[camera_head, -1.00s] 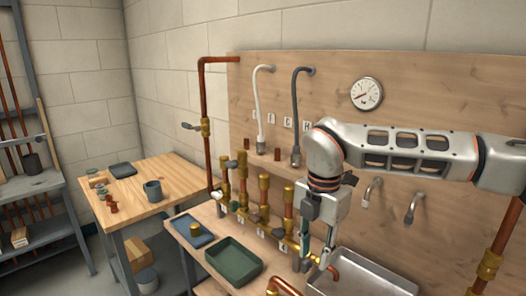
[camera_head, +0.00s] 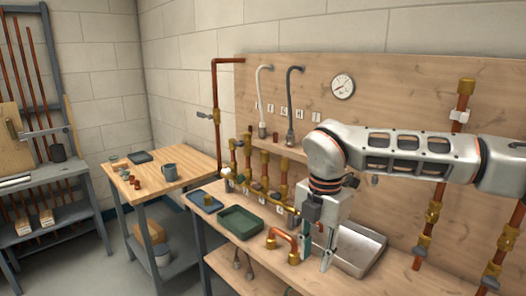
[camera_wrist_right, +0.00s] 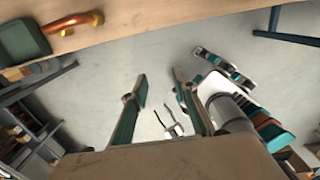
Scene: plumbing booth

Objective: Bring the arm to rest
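In the head view my right arm reaches in from the right, with its right gripper (camera_head: 316,254) pointing down at the front edge of the workbench (camera_head: 212,243). Its two fingers are apart, with nothing between them. In the right wrist view the same gripper (camera_wrist_right: 158,84) is open and empty, with bare floor showing beyond the fingers.
A bent copper pipe (camera_head: 281,235) lies close left of the gripper and a metal tray (camera_head: 366,241) sits behind it. A green tray (camera_head: 240,222) is further left. A wooden side table (camera_head: 188,178) stands at the left. The floor before the bench looks clear.

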